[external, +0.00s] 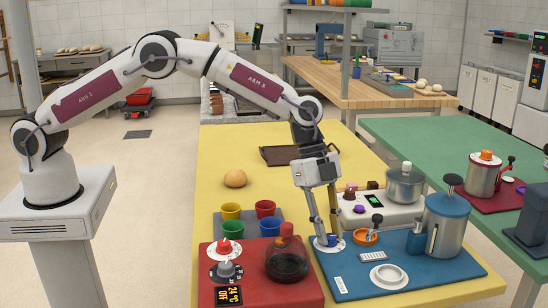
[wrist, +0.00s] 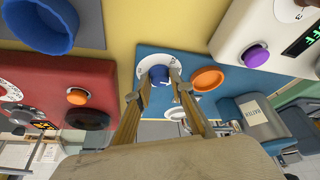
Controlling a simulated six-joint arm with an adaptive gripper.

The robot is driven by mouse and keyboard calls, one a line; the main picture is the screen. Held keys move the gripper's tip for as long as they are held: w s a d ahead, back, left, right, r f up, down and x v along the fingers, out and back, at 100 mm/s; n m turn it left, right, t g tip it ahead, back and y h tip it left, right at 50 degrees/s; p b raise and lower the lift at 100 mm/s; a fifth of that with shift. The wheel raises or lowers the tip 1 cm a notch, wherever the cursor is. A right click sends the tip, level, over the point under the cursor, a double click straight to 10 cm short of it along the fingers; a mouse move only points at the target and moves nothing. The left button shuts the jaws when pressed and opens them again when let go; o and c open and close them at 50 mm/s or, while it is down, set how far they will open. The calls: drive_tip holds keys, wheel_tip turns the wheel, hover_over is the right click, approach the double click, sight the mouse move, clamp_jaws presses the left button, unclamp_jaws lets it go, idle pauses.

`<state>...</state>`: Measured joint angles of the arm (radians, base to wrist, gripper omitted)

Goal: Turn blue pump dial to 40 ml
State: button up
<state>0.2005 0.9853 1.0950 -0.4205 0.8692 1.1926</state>
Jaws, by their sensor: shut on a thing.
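In the external view my gripper (external: 328,237) reaches down to the dial, and the fingers partly hide the knob. A pale pointer mark shows on the knob, but the scale's numbers are too small to read. The blue pump pot (external: 444,222) with a black plunger knob stands on the same board.
A red unit (external: 222,290) with dials and a dark pot stands left. Coloured cups (external: 231,211) and a white scale unit (external: 389,212) stand behind.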

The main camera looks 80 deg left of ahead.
drive_tip(key=shift+f+m, duration=0.2)
drive_tip(key=shift+m, duration=0.4)
drive_tip(key=o, duration=1.1)
drive_tip(key=shift+r, duration=0.1)
drive_tip(key=shift+a+r, duration=0.1)
drive_tip(key=shift+r, duration=0.1)
drive_tip(key=shift+v, duration=0.9)
drive_tip(key=s+a, duration=0.1)
drive_tip(key=a, duration=0.3)
drive_tip(key=s+a, duration=0.1)
drive_tip(key=a, duration=0.2)
drive_tip(key=s+a, duration=0.1)
drive_tip(key=a, duration=0.3)
drive_tip(key=shift+s+a+r, duration=0.35)
drive_tip(key=shift+a, duration=0.05)
